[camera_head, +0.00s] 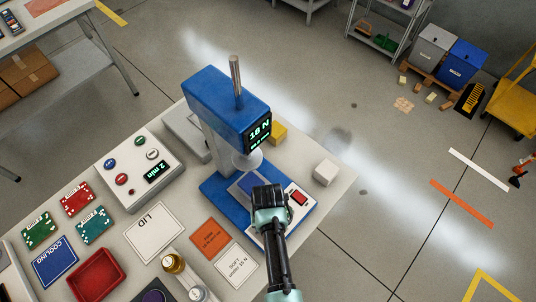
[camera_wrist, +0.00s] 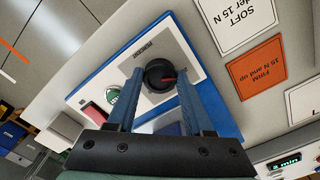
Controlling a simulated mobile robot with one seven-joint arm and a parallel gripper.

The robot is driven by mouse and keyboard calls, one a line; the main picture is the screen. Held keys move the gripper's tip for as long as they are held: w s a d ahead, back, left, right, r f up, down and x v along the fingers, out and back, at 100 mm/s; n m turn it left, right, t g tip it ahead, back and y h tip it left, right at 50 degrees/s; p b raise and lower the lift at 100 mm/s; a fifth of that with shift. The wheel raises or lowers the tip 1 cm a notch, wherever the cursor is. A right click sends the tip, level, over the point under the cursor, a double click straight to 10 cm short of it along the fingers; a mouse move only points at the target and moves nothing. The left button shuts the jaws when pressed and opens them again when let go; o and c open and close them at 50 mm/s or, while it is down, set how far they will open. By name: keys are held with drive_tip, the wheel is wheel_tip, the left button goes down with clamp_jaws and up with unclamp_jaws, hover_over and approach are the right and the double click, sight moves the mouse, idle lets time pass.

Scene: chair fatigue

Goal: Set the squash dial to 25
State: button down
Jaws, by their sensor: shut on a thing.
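The squash dial is a round black knob (camera_wrist: 158,73) with a red pointer mark, on a white plate of the blue press base. In the wrist view the mark points to the right. My gripper (camera_wrist: 161,82) has its two blue fingers on either side of the knob and is shut on it. In the head view my gripper (camera_head: 268,200) reaches down over the front of the blue press (camera_head: 222,92) and hides the dial. The press display (camera_head: 258,131) reads 18 N in green; its smaller second line is too blurred to read.
A green button (camera_wrist: 112,94) and a red-topped item (camera_wrist: 93,112) sit beside the dial plate. A white block (camera_head: 325,172) and a yellow block (camera_head: 278,133) stand right of the press. Orange FIRM (camera_head: 209,238) and white SOFT (camera_head: 237,265) cards lie left of my arm.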

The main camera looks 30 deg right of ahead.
idle(0.4)
drive_tip(key=shift+c, duration=1.5)
unclamp_jaws()
drive_tip(key=shift+r, duration=0.1)
wheel_tip(320, 180, up, 13)
drive_tip(key=b, duration=0.1)
